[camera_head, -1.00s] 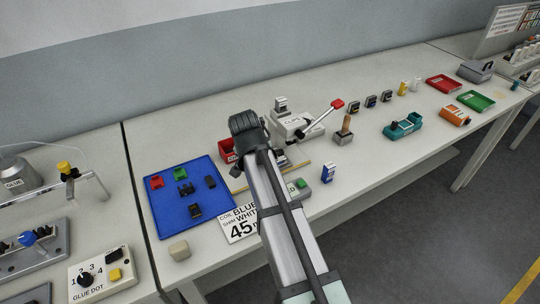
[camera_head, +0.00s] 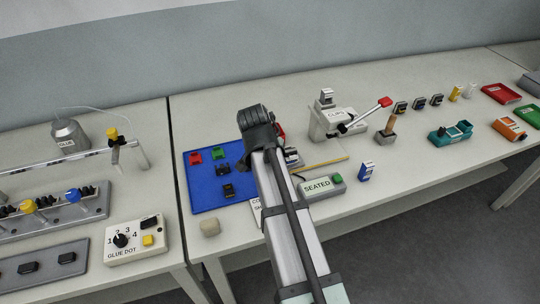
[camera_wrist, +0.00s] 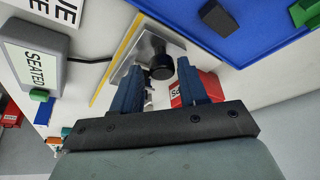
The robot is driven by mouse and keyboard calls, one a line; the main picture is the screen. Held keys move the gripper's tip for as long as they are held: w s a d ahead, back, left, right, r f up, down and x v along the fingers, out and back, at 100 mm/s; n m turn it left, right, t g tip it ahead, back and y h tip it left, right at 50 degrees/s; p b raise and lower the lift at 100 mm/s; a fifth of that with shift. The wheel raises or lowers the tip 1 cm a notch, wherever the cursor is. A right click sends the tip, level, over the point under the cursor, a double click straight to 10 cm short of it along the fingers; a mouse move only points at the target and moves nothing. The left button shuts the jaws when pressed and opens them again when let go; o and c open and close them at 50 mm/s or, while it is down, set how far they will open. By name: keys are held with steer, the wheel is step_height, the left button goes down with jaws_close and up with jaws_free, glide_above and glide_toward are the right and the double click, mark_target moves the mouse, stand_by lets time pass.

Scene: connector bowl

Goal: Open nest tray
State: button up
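In the wrist view a metal plate (camera_wrist: 146,48) with a round black knob (camera_wrist: 162,68) lies on the bench; I take it to be the nest tray, though no label shows. My gripper (camera_wrist: 160,78) is open, its two blue fingers on either side of the knob in the picture. I cannot tell whether they touch it. In the head view my gripper (camera_head: 256,128) hides most of this spot, and only a bit of metal (camera_head: 291,155) shows right of my arm. The clip press (camera_head: 333,120) with its red-tipped lever stands just right and behind.
A blue mat (camera_head: 205,201) with red, green and black parts lies left of my arm. A red bin (camera_wrist: 181,98) sits close by my right finger. The SEATED box (camera_head: 320,187) and a blue-white part (camera_head: 366,171) are to the right.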

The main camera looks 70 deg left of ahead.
steer(key=shift+o, duration=0.9)
steer(key=shift+r, duration=0.15)
steer(key=v, duration=1.3)
steer(key=shift+r, duration=0.25)
steer(key=shift+d, duration=0.15)
